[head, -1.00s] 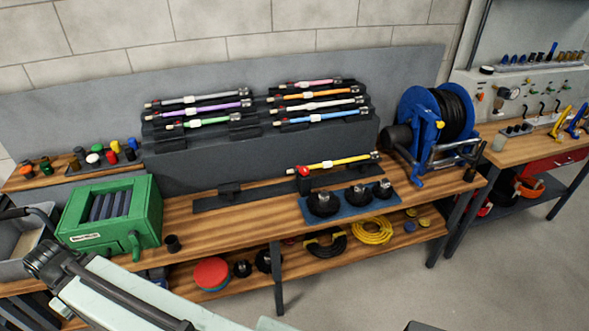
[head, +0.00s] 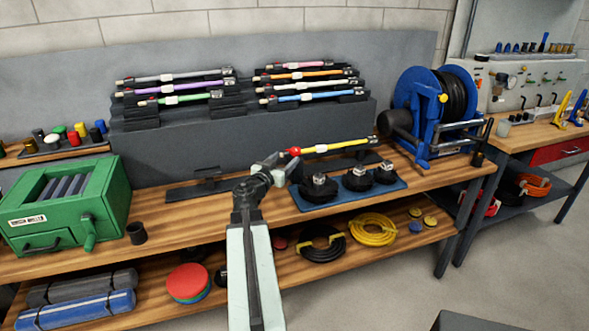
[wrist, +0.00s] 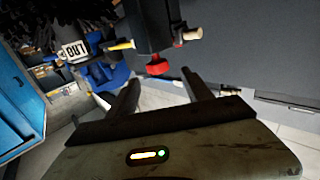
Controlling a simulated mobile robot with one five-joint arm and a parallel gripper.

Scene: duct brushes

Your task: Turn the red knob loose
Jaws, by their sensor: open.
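The red knob (head: 294,152) is at the left end of a yellow rod (head: 335,146), held in a dark holder above the bench. In the wrist view the red knob (wrist: 158,67) hangs below a dark block (wrist: 150,25), with a second red part and a tan tip beside it. My gripper (head: 281,164) is just left of and slightly below the knob in the head view. In the wrist view my gripper (wrist: 162,88) is open, its two dark fingers apart and the knob beyond the gap between them. I see no contact.
Several coloured rods lie on a stepped rack (head: 245,130) behind. Black round brushes (head: 318,190) stand on a blue mat in front of the rod. A blue reel (head: 420,100) is to the right, and a green box (head: 110,190) to the left.

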